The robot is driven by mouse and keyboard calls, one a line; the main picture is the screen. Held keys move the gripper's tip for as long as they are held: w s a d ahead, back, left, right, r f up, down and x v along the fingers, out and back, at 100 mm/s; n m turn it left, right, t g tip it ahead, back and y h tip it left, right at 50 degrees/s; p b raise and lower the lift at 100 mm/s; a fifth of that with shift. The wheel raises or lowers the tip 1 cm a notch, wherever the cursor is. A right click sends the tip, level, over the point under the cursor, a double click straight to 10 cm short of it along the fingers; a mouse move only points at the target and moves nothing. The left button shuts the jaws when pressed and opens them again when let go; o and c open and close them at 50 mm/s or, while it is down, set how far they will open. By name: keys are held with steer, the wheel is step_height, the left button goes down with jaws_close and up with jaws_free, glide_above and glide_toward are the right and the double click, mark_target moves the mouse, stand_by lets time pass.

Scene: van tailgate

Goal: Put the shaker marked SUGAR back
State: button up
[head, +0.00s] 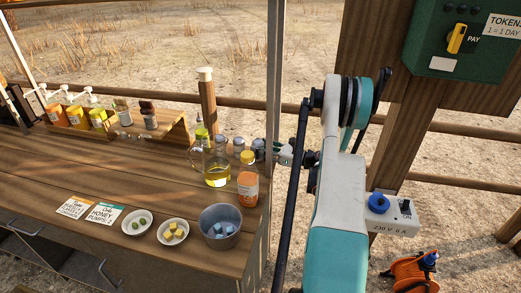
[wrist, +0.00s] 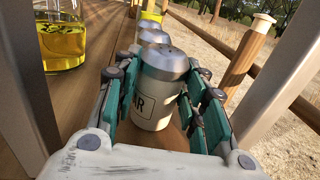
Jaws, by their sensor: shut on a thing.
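A pale shaker with a grey domed metal lid (wrist: 158,95) stands between the fingers of my gripper (wrist: 162,80) in the wrist view. Its label is partly hidden, and only its last letters, ending in R, show. The gripper is shut on this shaker, with teal finger pads on both sides. More metal-lidded shakers (wrist: 152,36) show just beyond the held one, in a line.
A glass jug of yellow liquid (head: 216,174) and an orange-labelled bottle (head: 248,184) stand close left of my gripper. A metal bucket (head: 220,212) and two small bowls are nearer the front. A wooden post (head: 207,110) rises behind, and a grey frame post (head: 272,80) stands nearby.

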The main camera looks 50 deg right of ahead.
steer(key=shift+f, duration=0.15)
steer(key=o, duration=1.1)
steer(key=shift+r, duration=0.2)
steer(key=p+v, duration=0.2)
steer(key=v, duration=1)
